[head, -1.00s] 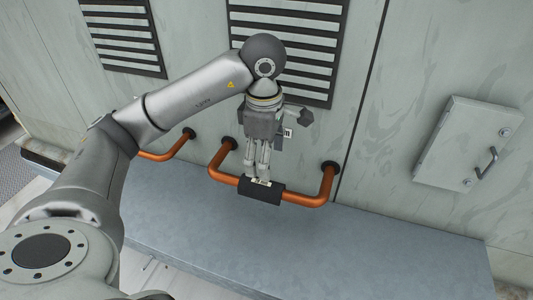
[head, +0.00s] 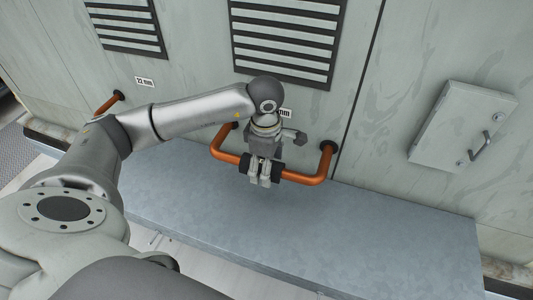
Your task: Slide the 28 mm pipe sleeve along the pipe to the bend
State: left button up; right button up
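The orange pipe (head: 300,178) stands out from the wall in a U, with a bend at its left end and another at its right. The black sleeve (head: 276,172) sits around its front run, roughly midway between the bends. My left gripper (head: 261,182) is at the sleeve, its fingers pointing down in front of it and covering its middle. Only the sleeve's dark ends show at either side. Whether the fingers grip it is not clear. My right gripper is not in view.
Another orange pipe (head: 108,103) at the left is partly behind my arm, below a "22 mm" label (head: 145,82). A second label (head: 286,113) is partly hidden. A grey ledge (head: 330,235) lies below. A hatch with a handle (head: 463,128) is at the right.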

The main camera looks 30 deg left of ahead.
pick_arm(q)
jog(key=shift+f, duration=0.1)
jog(key=c, duration=1.1)
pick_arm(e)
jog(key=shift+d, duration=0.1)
